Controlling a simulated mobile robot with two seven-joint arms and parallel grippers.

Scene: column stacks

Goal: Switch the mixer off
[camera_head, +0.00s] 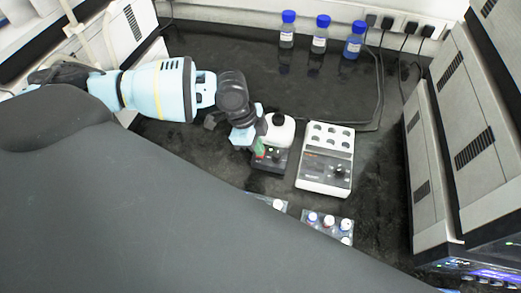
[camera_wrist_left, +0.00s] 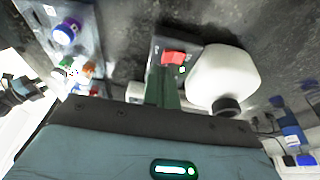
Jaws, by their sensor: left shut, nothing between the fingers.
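The mixer (camera_head: 272,160) is a small dark box with a white rounded top (camera_head: 280,130), on the black bench in the head view. In the left wrist view its white top (camera_wrist_left: 222,78) is on the right, and its dark base carries a red switch (camera_wrist_left: 173,57) with a small lit green light (camera_wrist_left: 182,70) beside it. My left gripper (camera_head: 259,150) is at the mixer's left side. Its greenish fingers (camera_wrist_left: 164,80) are shut and empty, with the tips close to the red switch; I cannot tell whether they touch it. My right gripper is not in view.
A white block with round wells and a dial (camera_head: 325,172) stands just right of the mixer. Small vial racks (camera_head: 329,226) are in front. Three blue-capped bottles (camera_head: 320,33) stand at the back. Grey instruments (camera_head: 460,130) line the right. The bench behind the mixer is mostly clear.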

